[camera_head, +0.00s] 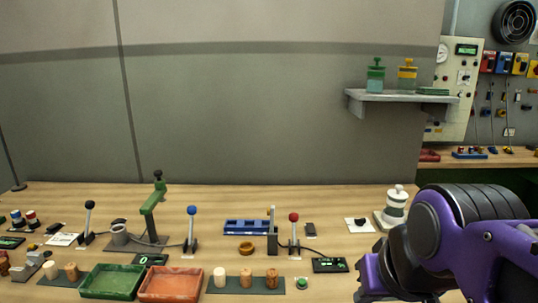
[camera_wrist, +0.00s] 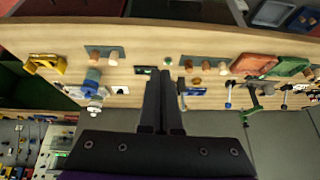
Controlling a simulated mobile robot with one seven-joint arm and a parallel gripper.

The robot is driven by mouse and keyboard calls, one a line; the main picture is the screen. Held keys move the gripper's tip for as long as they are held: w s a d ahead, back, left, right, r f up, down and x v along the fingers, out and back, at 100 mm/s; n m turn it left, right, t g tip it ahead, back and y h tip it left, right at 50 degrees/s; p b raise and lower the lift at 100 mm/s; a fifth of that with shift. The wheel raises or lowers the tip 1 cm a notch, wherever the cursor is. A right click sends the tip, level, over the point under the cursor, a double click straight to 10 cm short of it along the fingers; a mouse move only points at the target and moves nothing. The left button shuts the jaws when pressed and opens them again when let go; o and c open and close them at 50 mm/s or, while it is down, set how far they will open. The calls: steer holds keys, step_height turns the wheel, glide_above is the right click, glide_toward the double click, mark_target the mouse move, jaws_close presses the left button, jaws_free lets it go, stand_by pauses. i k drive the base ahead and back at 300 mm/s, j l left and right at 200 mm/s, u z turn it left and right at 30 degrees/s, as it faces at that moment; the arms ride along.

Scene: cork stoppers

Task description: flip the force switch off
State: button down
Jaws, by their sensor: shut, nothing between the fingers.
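No readable label marks the force switch, so I cannot tell which control it is. Candidates in the head view are a small white plate with a dark part (camera_head: 359,224), a small black block (camera_head: 310,230), and upright levers with a red knob (camera_head: 294,217), a blue knob (camera_head: 192,211) and a black knob (camera_head: 89,205). Their on or off positions are unclear. My gripper (camera_wrist: 162,75) is shut and empty in the wrist view, its dark fingers together in front of the bench. My purple arm shows at the right of the head view, apart from the levers.
The wooden bench (camera_head: 340,195) carries a green tray (camera_head: 112,282), an orange tray (camera_head: 170,285), several corks on dark strips, a blue rack (camera_head: 247,227) and a display (camera_head: 330,265). A shelf (camera_head: 400,97) hangs above.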

mark_target(119, 220)
steer(key=j, duration=1.15)
steer(key=i+j, duration=0.15)
steer(key=j, duration=2.2)
steer(key=i, duration=0.05)
